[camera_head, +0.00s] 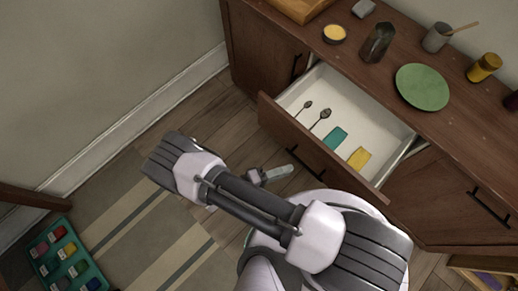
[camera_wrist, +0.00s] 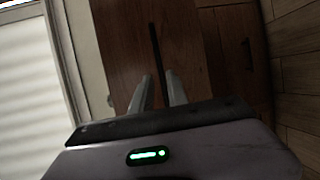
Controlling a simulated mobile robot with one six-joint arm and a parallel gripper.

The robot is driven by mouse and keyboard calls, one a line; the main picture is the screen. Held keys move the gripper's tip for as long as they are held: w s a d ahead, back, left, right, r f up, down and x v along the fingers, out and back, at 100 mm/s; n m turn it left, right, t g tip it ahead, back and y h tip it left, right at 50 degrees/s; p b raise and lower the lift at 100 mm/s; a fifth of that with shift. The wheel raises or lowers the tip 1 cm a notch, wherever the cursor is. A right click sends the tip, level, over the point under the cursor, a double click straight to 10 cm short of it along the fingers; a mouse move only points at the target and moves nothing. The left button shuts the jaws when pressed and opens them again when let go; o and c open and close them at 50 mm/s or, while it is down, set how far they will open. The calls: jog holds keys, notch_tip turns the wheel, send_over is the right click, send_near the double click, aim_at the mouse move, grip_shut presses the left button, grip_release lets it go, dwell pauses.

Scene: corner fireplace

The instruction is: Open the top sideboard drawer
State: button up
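The sideboard (camera_head: 445,125) is dark wood, at the right in the head view. Its top drawer (camera_head: 375,118) stands pulled well out, its white inside showing. It holds two dark spoons (camera_head: 320,119), a teal item (camera_head: 335,138) and a yellow item (camera_head: 359,158). My gripper (camera_head: 290,172) is in front of the drawer front, apart from it and partly hidden by my arm. A black bar handle (camera_wrist: 156,55) on a wooden front lies beyond the fingertips.
On the sideboard top are a green plate (camera_head: 422,87), a grey metal container (camera_head: 378,43), a yellow jar (camera_head: 484,67) and a cup (camera_head: 436,37). Another handle (camera_head: 489,208) is on the right front. A teal tray (camera_head: 72,263) of small items lies on the floor at left.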

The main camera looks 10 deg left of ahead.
jog(key=v, duration=0.9)
jog(key=shift+s+a+p, duration=0.15)
jog(key=shift+a+p, duration=0.15)
jog(key=shift+r, duration=0.15)
